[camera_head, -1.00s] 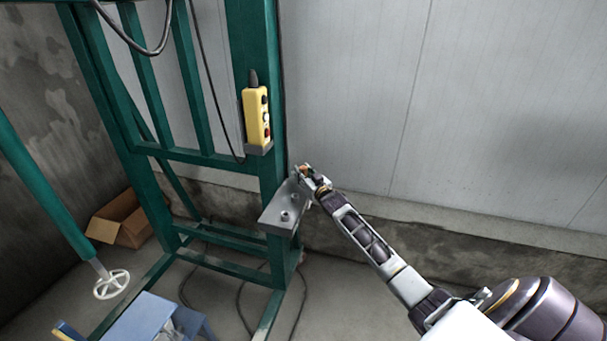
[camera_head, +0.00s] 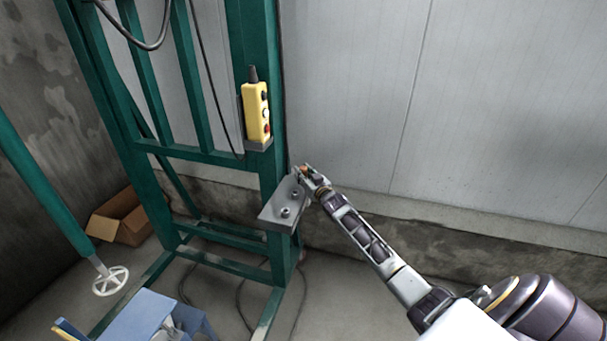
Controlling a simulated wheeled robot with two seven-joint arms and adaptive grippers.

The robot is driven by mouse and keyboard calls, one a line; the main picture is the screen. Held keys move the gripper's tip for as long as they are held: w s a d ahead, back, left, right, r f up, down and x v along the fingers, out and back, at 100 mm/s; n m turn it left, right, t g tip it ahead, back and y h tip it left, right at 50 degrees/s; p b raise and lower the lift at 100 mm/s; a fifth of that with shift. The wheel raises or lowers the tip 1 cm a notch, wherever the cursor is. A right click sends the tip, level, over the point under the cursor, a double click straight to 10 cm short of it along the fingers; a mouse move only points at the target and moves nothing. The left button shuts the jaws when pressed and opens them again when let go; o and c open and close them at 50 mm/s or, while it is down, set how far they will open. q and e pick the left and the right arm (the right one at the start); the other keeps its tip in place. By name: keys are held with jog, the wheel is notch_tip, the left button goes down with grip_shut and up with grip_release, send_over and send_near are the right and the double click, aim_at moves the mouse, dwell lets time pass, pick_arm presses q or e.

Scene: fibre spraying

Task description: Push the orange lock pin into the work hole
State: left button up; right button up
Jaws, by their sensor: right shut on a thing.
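The orange lock pin (camera_head: 304,168) shows as a small orange spot at the tip of my right gripper (camera_head: 307,173). My right gripper is shut on it, at the upper end of a grey metal bracket plate (camera_head: 275,217) on the green post. The bracket has two round holes or bolts on its face. The work hole at the pin is hidden by the gripper, and how deep the pin sits cannot be told. My left gripper is not in view.
A yellow control box (camera_head: 256,113) hangs on the green frame (camera_head: 262,190) just above the bracket. A cardboard box (camera_head: 122,218), a white handwheel (camera_head: 111,281) and a blue step stool (camera_head: 140,315) stand at lower left. The wall side right of the post is clear.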

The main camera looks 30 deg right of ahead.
jog(key=shift+f, duration=0.15)
jog(key=o, duration=1.1)
jog(key=shift+s, duration=0.15)
jog(key=s+a, duration=0.1)
jog(key=s, duration=1)
jog(key=shift+s, duration=0.3)
dwell(1.1)
